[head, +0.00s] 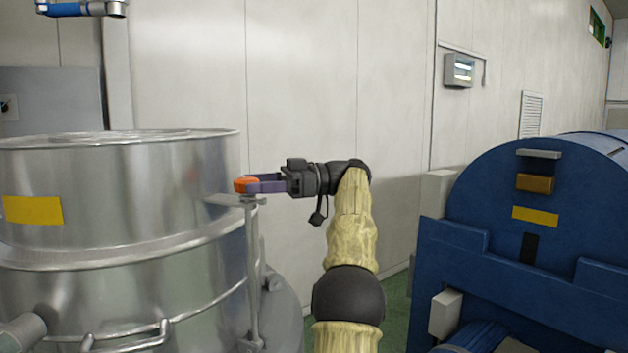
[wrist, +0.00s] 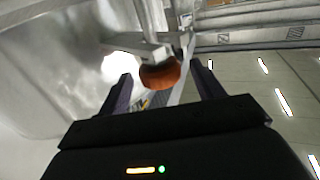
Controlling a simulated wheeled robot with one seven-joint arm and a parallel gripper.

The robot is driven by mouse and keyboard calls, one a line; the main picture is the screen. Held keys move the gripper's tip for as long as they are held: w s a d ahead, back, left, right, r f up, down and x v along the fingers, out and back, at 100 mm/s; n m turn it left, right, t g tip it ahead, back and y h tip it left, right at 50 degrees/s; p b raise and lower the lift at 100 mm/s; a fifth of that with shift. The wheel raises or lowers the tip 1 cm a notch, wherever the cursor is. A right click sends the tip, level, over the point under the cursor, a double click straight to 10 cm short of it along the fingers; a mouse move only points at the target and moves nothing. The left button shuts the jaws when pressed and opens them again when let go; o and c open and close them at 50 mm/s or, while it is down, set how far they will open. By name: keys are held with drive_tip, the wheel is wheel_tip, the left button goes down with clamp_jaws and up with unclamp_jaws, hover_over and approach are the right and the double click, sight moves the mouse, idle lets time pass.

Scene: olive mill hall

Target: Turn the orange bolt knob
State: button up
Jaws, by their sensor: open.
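The orange bolt knob (head: 245,185) is on a metal bracket at the right side of the steel tank (head: 110,195). In the wrist view the knob (wrist: 160,76) lies between my two dark fingers, toward their tips, with space visible on both sides. My gripper (head: 250,184) reaches in level from the right in the head view, its fingers at the knob. In the wrist view my gripper (wrist: 163,84) is open, its fingers apart. I cannot tell whether either finger touches the knob.
A vertical metal rod (head: 252,270) runs down the tank's side below the bracket. A blue machine (head: 470,210) stands at the right. A pale panelled wall (head: 300,90) is behind. A strip of green floor (head: 397,310) shows between tank and machine.

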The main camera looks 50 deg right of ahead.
drive_tip(key=p+v, duration=1)
drive_tip(key=v, duration=0.3)
drive_tip(key=shift+d, duration=0.2)
drive_tip(key=shift+f, duration=0.15)
